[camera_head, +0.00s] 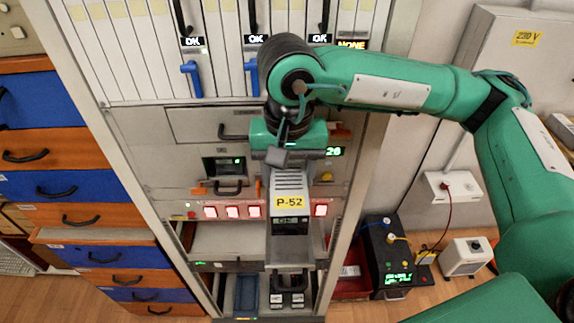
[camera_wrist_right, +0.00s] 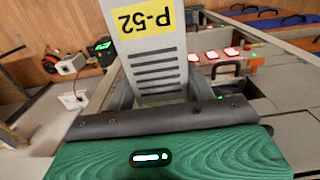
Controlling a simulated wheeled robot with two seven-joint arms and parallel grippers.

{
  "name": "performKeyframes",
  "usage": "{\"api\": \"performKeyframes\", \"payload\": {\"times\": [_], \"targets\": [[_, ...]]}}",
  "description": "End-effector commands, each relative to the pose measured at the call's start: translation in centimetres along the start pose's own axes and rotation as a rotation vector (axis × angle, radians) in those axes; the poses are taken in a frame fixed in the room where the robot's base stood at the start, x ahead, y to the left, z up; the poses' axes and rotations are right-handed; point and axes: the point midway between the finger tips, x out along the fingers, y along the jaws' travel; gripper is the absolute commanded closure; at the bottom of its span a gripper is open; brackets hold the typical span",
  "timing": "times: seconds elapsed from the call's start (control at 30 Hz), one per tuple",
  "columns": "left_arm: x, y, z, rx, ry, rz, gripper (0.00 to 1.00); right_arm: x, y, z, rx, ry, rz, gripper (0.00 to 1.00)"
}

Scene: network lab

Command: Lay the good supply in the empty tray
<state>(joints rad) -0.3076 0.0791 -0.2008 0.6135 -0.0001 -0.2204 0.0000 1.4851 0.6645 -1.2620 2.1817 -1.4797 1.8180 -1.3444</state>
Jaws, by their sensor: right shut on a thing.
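The supply (camera_head: 289,196) is a long grey unit with ventilation slots, a yellow P-52 label and a dark panel at its lower end. My right gripper (camera_head: 288,158) is shut on its upper end and holds it in front of the rack. In the right wrist view the supply (camera_wrist_right: 158,68) extends away from the gripper (camera_wrist_right: 160,115). An open grey tray or bay (camera_head: 225,242) lies behind and left of the supply; its visible part looks bare. The supply hides its middle. My left gripper is not in view.
A row of red-lit switches (camera_head: 232,211) runs across the rack above the bay. Below is an open drawer with a blue-lined compartment (camera_head: 246,292). A red bin (camera_head: 350,286) and a black box with a green display (camera_head: 389,262) stand at the right.

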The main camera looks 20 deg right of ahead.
Motion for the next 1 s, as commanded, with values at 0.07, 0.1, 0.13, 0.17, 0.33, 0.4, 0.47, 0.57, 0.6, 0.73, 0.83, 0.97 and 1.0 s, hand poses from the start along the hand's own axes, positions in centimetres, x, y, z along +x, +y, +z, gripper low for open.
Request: {"api": "performKeyframes", "payload": {"times": [0.07, 0.1, 0.13, 0.17, 0.33, 0.4, 0.47, 0.57, 0.6, 0.73, 0.83, 0.97, 1.0], "targets": [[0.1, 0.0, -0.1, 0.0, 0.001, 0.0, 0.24, 0.5, 0.0, 0.0, 0.0, 0.0, 0.0, 1.0], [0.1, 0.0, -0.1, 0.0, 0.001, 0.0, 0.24, 0.8, 0.0, 0.0, 0.0, 0.0, 0.0, 1.0], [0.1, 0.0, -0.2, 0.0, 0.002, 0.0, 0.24, 1.0, 0.0, 0.0, -0.001, 0.0, 0.001, 1.0], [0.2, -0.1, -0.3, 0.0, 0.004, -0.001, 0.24, 1.2, 0.0, 0.0, -0.001, 0.0, 0.001, 1.0], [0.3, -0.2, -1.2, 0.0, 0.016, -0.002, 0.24, 2.4, 0.0, 0.0, -0.001, -0.001, 0.0, 1.0], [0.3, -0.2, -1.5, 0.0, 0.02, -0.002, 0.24, 2.9, 0.1, 0.0, -0.001, 0.0, 0.0, 1.0], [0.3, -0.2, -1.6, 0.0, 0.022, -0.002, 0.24, 3.3, 0.1, 0.0, -0.001, 0.001, 0.0, 1.0], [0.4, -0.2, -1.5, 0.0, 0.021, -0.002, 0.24, 4.0, 0.1, 0.0, -0.001, 0.0, 0.0, 1.0], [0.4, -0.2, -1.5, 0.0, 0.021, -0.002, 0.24, 4.2, 0.0, 0.0, -0.001, -0.001, 0.0, 1.0], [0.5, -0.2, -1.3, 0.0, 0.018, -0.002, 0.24, 5.2, 0.1, 0.0, -0.001, 0.0, 0.0, 1.0], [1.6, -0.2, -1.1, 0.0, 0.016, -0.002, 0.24, 6.1, 0.0, 0.0, 0.0, 0.001, -0.001, 1.0], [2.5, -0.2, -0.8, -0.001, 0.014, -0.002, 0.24, 6.7, 0.0, 0.0, 0.0, 0.001, -0.001, 1.0], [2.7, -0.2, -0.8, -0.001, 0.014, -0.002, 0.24, 6.9, 0.0, 0.0, 0.0, 0.001, -0.001, 1.0]]}}
